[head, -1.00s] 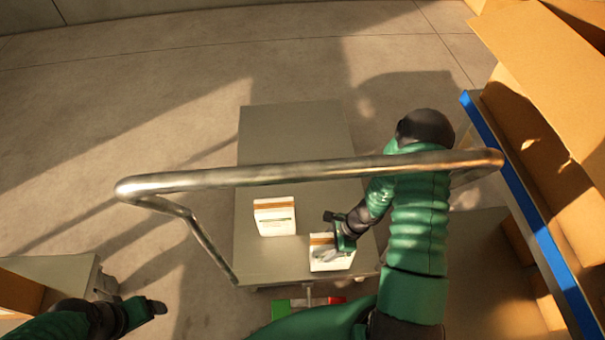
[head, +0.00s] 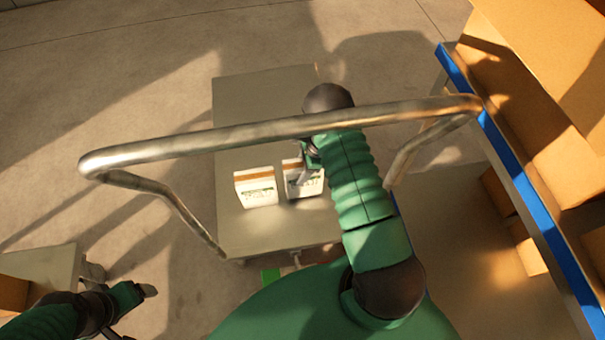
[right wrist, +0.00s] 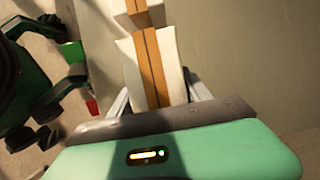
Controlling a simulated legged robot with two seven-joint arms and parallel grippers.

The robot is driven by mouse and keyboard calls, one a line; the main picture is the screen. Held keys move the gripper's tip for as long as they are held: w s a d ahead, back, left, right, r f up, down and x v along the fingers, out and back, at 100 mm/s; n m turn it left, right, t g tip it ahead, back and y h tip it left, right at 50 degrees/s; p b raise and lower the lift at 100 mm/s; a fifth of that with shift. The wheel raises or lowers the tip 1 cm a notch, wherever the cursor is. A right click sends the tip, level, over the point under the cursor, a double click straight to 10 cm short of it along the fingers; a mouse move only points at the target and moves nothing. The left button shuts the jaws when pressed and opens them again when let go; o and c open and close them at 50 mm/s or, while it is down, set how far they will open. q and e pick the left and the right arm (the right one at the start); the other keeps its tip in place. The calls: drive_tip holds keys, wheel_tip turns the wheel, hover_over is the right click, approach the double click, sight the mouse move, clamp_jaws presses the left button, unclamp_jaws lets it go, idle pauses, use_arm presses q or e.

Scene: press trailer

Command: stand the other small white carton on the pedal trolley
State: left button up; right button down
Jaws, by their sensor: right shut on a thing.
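The pedal trolley (head: 265,105) is a grey flat deck with a metal handle bar (head: 280,130). One small white carton (head: 255,188) with a brown stripe on top stands upright on the deck. The other small white carton (head: 305,188) is upright just right of it, a narrow gap apart. My right gripper (head: 305,170) is shut on this carton from above. In the right wrist view the held carton (right wrist: 150,60) sits between the fingers, with the first carton (right wrist: 135,8) beyond it. I cannot tell whether its base touches the deck. My left gripper (head: 148,290) hangs low left, its jaws unclear.
A blue-edged shelf (head: 500,155) with large brown boxes (head: 540,50) stands on the right. A grey table (head: 45,265) is at lower left. The far part of the deck is clear.

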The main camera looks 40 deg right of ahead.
drive_tip(key=shift+w+a+f, duration=0.1)
drive_tip(key=shift+a+f, duration=0.25)
drive_tip(key=shift+f, duration=0.25)
drive_tip(key=shift+d+f, duration=0.2)
drive_tip(key=shift+d, duration=0.15)
drive_tip(key=shift+c, duration=2.4)
unclamp_jaws()
drive_tip(key=shift+d+f, duration=0.2)
drive_tip(key=shift+d, duration=0.1)
drive_tip(key=p+v, duration=0.1)
drive_tip(key=v, duration=0.2)
drive_tip(key=p+v, duration=0.1)
drive_tip(key=v, duration=0.3)
drive_tip(key=p+v, duration=0.1)
drive_tip(key=v, duration=0.3)
drive_tip(key=shift+a+r, duration=0.2)
drive_tip(key=shift+a, duration=0.05)
drive_tip(key=shift+s+d+r, duration=0.1)
drive_tip(key=shift+s+r, duration=0.15)
drive_tip(key=shift+r, duration=0.2)
use_arm(q)
drive_tip(key=shift+a+r, duration=0.15)
drive_tip(key=shift+r, duration=0.5)
drive_tip(key=shift+a+r, duration=0.15)
drive_tip(key=shift+r, duration=0.45)
